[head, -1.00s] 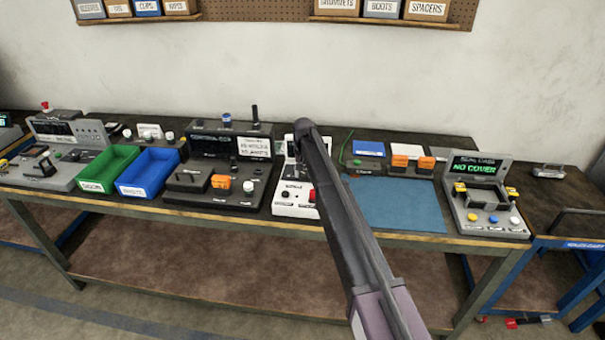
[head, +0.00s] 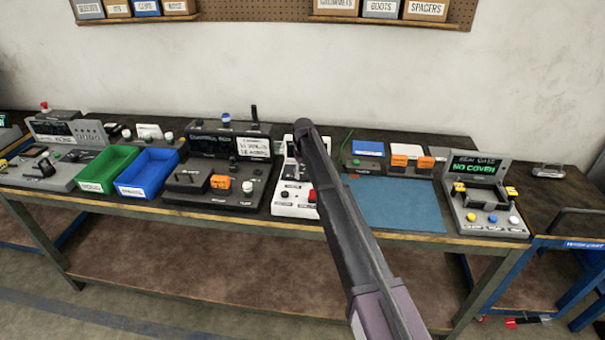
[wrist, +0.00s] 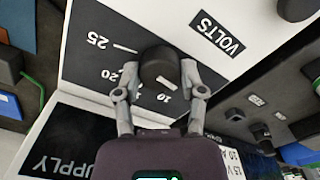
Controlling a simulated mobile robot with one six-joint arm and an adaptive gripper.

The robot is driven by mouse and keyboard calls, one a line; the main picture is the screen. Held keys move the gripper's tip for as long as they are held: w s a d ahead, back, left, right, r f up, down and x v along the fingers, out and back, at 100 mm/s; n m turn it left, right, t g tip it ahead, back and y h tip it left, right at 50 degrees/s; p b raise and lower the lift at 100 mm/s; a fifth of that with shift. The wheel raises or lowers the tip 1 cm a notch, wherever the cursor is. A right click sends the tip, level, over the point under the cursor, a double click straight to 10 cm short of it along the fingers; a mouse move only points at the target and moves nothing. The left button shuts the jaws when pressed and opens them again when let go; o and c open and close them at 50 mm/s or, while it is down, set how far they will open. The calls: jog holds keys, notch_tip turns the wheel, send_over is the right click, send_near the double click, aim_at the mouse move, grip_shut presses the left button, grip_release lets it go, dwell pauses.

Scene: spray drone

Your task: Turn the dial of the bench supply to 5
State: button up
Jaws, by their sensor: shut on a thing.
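The bench supply is a white panel unit (head: 296,205) in the middle of the bench in the head view, partly hidden behind my arm. In the head view my gripper is hidden behind my arm.
A dark control box (head: 222,185) stands close on the left, beside a blue bin (head: 148,174) and a green bin (head: 107,168). A blue mat (head: 400,205) lies to the right. A grey case station (head: 486,210) stands beyond the mat.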

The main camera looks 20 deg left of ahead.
jog(key=o, duration=1.1)
jog(key=shift+a, duration=0.1)
jog(key=shift+o, duration=0.2)
